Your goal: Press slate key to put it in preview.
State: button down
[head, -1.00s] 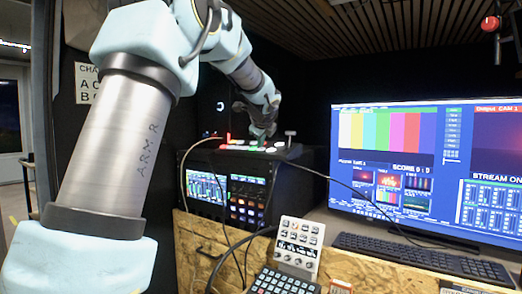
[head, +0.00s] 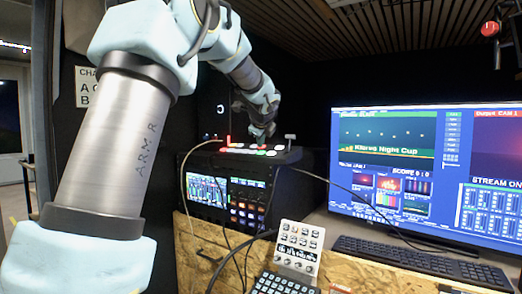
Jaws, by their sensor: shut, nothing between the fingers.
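The video switcher (head: 288,157) lies on top of the black equipment rack, with lit red, green and white keys. The printed labels are too small to read, so I cannot tell the slate key apart by name. My gripper (head: 263,136) is shut and empty, pointing down just over the back part of the key panel. I cannot tell whether its tips touch a key; they cover part of the panel. The monitor (head: 425,168) at right shows a green slate picture reading "Night Cup" in its upper left pane and a dark red picture labelled output CAM 1 at upper right.
A T-shaped lever (head: 290,138) stands up at the switcher's right end. The rack (head: 247,200) with small screens is below. Cables hang in front of it.

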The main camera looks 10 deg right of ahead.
jog(key=shift+r, duration=0.1)
jog(key=r+p, duration=0.3)
jog(key=a+r+p, duration=0.1)
jog(key=shift+s+r, duration=0.4)
jog(key=shift+f, duration=0.1)
dwell(0.6)
jog(key=s+a+f+n+g+y, duration=0.1)
jog(key=s+a+f+n+g, duration=0.2)
jog(key=s+a+f+n, duration=0.5)
jog(key=s+a+f+n+g+y, duration=0.15)
jog(key=s+a+f+n, duration=0.3)
jog(key=a+f, duration=0.5)
jog(key=s+a+f+n+g, duration=0.2)
jog(key=s+a+f+n, duration=0.2)
jog(key=s, duration=0.5)
jog(key=s+a+f+n+g, duration=0.3)
jog(key=s+a+f+n, duration=0.2)
jog(key=s+f+n, duration=0.3)
jog(key=shift+s+n, duration=0.85)
